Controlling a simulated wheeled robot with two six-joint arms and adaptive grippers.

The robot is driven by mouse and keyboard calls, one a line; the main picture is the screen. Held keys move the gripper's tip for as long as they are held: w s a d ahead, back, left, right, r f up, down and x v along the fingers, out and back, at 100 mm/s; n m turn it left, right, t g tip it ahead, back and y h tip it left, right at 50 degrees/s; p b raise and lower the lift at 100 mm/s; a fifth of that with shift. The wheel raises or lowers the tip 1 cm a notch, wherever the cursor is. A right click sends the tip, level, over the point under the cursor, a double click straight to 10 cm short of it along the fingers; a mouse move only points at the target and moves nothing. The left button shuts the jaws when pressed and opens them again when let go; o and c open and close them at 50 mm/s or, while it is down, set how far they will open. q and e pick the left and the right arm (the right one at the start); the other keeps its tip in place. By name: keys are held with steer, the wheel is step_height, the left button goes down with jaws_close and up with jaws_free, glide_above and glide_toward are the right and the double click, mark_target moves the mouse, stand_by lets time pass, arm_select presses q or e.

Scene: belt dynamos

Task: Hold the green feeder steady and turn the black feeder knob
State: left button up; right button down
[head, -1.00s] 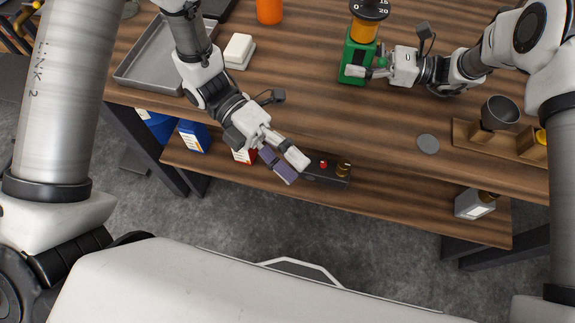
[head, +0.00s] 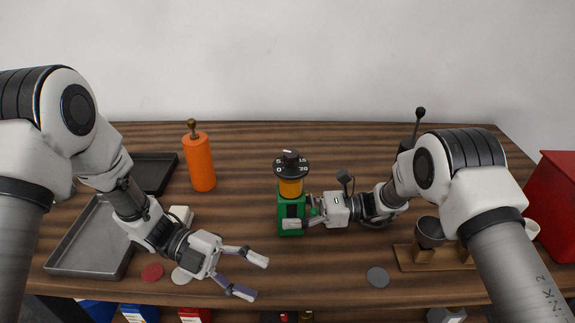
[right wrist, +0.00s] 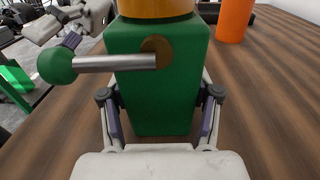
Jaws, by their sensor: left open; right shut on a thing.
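The green feeder (head: 291,207) stands upright on the wooden table, with an amber section and a black numbered knob (head: 291,166) on top. My right gripper (head: 303,217) is shut on the feeder's green body from the right. In the right wrist view, its fingers lie on both sides of the green body (right wrist: 155,85), and a metal crank with a green ball (right wrist: 57,65) sticks out to the left. My left gripper (head: 252,276) is open and empty, low over the table's front edge, left of and nearer than the feeder. It is apart from the knob.
A grey tray (head: 68,262) and a dark tray (head: 155,173) lie at left. A wooden stand with a dark cup (head: 429,232) is at right, near a grey disc (head: 378,277) and a red box (head: 552,194).

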arm_select(q)
steer(key=w+a+r+n+t+h, duration=0.2)
steer(key=w+r+n, duration=0.55)
steer(key=w, duration=0.45)
steer(key=n+h, duration=0.1)
steer(key=n, duration=0.5)
glide_toward(291, 159)
steer(key=shift+t, duration=0.3)
steer(key=d, duration=0.6)
steer(key=d+f, duration=0.1)
steer(key=d, duration=0.3)
jaws_close()
